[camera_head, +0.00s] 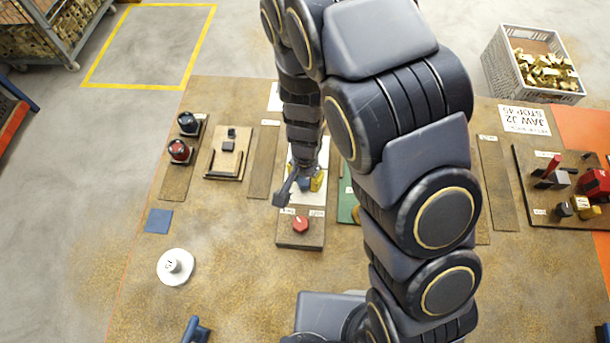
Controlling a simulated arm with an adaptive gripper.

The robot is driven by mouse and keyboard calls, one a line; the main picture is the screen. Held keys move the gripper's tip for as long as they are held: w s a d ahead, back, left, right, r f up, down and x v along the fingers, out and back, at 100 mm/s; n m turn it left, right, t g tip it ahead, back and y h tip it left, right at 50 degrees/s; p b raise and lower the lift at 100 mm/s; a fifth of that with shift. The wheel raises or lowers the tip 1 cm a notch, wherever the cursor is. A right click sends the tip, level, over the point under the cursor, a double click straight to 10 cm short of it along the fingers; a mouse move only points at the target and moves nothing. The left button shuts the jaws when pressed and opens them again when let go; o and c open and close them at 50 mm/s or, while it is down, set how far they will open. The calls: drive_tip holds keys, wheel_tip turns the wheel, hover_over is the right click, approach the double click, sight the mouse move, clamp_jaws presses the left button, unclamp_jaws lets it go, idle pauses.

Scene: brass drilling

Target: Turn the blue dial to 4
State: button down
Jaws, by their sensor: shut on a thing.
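My arm reaches down over the middle of the table, and my gripper (304,178) is at a white panel. A small blue part, apparently the blue dial (304,184), shows at the gripper's tip, and the gripper appears shut on it. A yellow part (318,181) shows just right of it. The gripper and wrist hide much of the dial and panel. The dial's pointer and its numbers are too small or covered to read.
A red knob (300,224) sits on a board just in front. A white round piece (175,266) is front left. A grey crate (532,65) of brass parts is back right. My arm hides the centre right.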

sight(306, 180)
drive_tip(key=c, duration=0.7)
unclamp_jaws()
drive_tip(key=shift+o, duration=0.2)
drive_tip(key=shift+r, duration=0.1)
wheel_tip(306, 180, up, 12)
drive_tip(key=s+d+r+n+g, duration=0.1)
drive_tip(key=s+d+r+n, duration=0.1)
drive_tip(key=s+d+r, duration=0.4)
drive_tip(key=s+d+r+n, duration=0.3)
drive_tip(key=s+d+r, duration=0.4)
drive_tip(key=s, duration=0.4)
drive_tip(key=shift+g, duration=0.4)
